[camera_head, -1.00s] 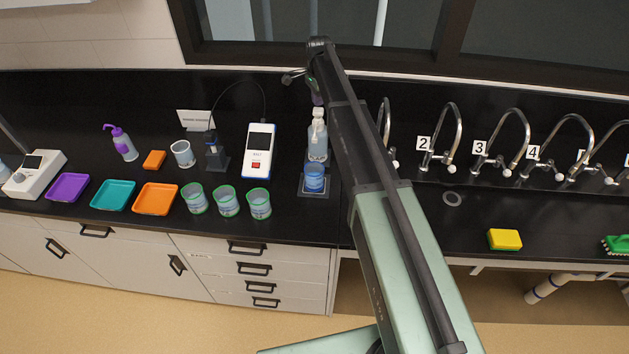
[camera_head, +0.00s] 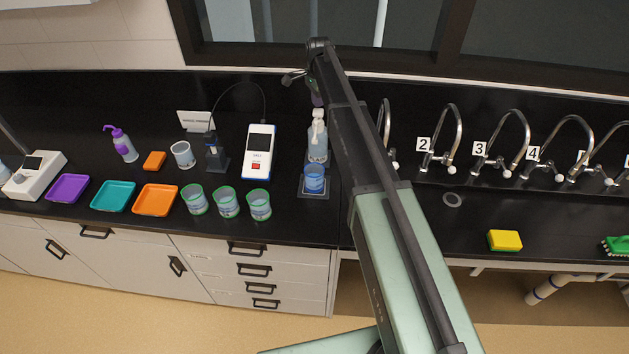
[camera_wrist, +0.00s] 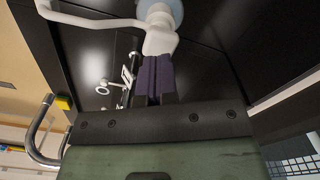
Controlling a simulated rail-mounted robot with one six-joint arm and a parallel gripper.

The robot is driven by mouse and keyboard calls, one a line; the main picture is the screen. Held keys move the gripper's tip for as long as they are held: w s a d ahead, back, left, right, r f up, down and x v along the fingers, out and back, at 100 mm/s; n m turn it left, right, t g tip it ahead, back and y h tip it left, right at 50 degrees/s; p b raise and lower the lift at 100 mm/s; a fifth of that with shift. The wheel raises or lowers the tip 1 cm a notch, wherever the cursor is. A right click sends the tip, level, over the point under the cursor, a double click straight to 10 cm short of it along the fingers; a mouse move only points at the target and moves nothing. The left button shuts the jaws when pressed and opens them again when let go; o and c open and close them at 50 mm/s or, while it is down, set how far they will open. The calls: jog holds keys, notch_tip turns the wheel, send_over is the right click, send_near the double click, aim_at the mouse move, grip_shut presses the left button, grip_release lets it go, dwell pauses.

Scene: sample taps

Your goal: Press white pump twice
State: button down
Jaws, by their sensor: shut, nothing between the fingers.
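The white pump (camera_head: 319,116) tops a clear bottle (camera_head: 317,146) on the counter; it also shows at the top of the wrist view (camera_wrist: 159,36). My gripper (camera_head: 317,98) has purple fingers, shut and empty, just above the pump head. In the wrist view the fingertips (camera_wrist: 154,62) overlap the edge of the pump head; I cannot tell whether they touch it. A blue cup (camera_head: 314,182) stands on a dark pad in front of the bottle. My arm hides what lies just right of the bottle.
A white meter (camera_head: 258,152) stands left of the bottle, and several green-rimmed cups (camera_head: 227,202) stand at front left. Numbered taps (camera_head: 450,135) line the back at right. A yellow sponge (camera_head: 504,240) lies at front right. Bare black counter lies between the cups and the pad.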

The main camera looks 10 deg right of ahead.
aim_at(318, 111)
jog(key=shift+f, duration=0.15)
dwell(0.5)
jog(key=shift+f+b, duration=1.6)
jog(key=shift+b, duration=0.15)
jog(key=shift+r+p, duration=1.75)
jog(key=shift+f, duration=0.15)
jog(key=shift+f+b, duration=1.65)
jog(key=shift+b, duration=0.15)
jog(key=shift+r+p, duration=1.8)
